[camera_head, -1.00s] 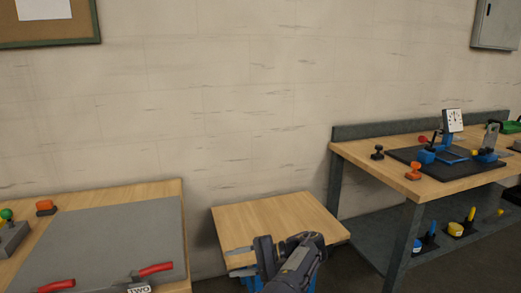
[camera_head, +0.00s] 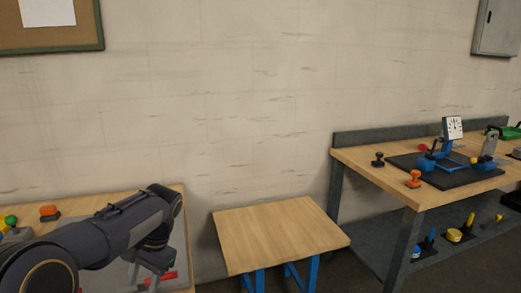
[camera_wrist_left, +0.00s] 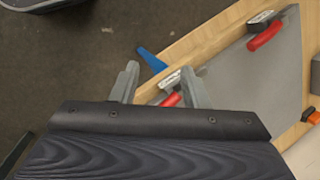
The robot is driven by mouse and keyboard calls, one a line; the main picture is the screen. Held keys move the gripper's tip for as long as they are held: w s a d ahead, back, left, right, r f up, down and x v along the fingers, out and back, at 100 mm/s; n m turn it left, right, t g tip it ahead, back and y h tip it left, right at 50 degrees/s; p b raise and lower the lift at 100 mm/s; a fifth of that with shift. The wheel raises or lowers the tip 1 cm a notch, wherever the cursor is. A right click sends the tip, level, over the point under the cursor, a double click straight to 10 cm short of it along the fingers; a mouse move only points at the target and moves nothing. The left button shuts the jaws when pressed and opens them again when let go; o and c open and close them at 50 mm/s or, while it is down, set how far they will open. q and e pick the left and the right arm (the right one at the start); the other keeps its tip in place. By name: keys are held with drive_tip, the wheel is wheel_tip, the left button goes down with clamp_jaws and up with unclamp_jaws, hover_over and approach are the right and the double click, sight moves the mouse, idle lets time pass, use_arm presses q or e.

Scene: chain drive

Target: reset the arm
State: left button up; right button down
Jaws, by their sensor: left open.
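My left arm (camera_head: 110,230) reaches in from the left over the left workbench in the head view. Its left gripper (camera_head: 155,268) points down above the bench's grey mat, partly hidden by the arm. In the left wrist view the left gripper (camera_wrist_left: 160,88) shows two spread fingers with nothing held between them. A red-handled tool (camera_wrist_left: 172,100) shows beyond the gap, at the bench edge; I cannot tell how far below the fingers it is. My right gripper is in neither view.
A second red-handled tool (camera_wrist_left: 265,36) lies on the grey mat (camera_wrist_left: 270,75). A bare small wooden table (camera_head: 280,232) stands in the middle. The right workbench (camera_head: 375,170) carries a dial gauge (camera_head: 452,128) and an orange-handled piece (camera_head: 414,179). A wall stands behind.

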use_arm(q)
drive_tip(key=s+r+n+t+h+p, duration=0.1)
drive_tip(key=s+r+t+h, duration=0.15)
drive_tip(key=s, duration=0.45)
drive_tip(key=s+r+n+t+h+p, duration=0.1)
drive_tip(key=s+r+h, duration=0.15)
drive_tip(key=s, duration=0.45)
drive_tip(key=s+d+n+t+h+p, duration=0.1)
drive_tip(key=s+d+t, duration=0.1)
drive_tip(key=s, duration=0.3)
drive_tip(key=s+d+f+n+t+h+p, duration=0.1)
drive_tip(key=s+d+n+t, duration=0.1)
drive_tip(key=s+d, duration=0.2)
drive_tip(key=shift+s+d+f+h, duration=0.3)
drive_tip(key=shift+s+d, duration=0.1)
drive_tip(key=shift+s, duration=0.7)
drive_tip(key=shift+a, duration=0.1)
drive_tip(key=shift+c, duration=0.5)
